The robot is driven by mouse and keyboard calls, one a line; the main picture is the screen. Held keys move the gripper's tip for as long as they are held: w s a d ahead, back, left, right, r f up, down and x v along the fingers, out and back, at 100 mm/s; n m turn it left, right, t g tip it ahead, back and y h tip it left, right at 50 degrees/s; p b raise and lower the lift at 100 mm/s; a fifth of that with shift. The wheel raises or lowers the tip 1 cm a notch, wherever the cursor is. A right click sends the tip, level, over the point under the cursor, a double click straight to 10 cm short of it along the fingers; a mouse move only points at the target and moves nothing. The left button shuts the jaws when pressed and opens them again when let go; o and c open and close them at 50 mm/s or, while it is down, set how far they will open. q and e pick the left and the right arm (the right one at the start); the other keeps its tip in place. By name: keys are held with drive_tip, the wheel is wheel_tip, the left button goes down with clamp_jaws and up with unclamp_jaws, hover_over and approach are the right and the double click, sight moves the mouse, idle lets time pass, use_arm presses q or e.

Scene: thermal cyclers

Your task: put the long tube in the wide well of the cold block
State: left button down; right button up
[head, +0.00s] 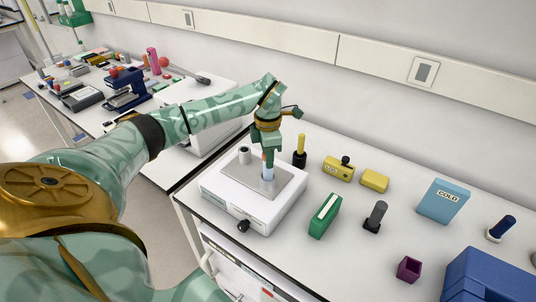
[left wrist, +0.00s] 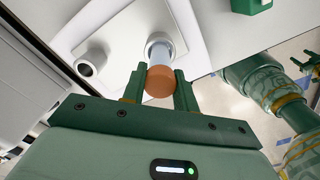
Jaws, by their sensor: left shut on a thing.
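The tube has a pale blue, clear body and hangs upright over the metal plate of the white cold block (head: 225,200). In the left wrist view the orange cap (left wrist: 160,84) sits between the fingers (left wrist: 160,88). The tube's far end lines up with a pale round collar (left wrist: 157,39) on the plate; I cannot tell how deep it is inside. A second collar (head: 244,155) with a dark opening stands empty beside it.
A yellow-and-black tool (head: 299,152) stands behind the cold block. A green box (head: 325,215), a dark knob-topped piece (head: 375,216), yellow blocks (head: 374,180), a blue COLD box (head: 442,201) and a purple cup (head: 408,269) stand to the right. Bare table lies between them.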

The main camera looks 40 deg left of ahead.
use_arm(q)
drive_tip(key=shift+f, duration=0.15)
drive_tip(key=c, duration=1.1)
unclamp_jaws()
wheel_tip(320, 180, up, 12)
drive_tip(key=shift+r+p, duration=0.25)
drive_tip(key=shift+p, duration=0.25)
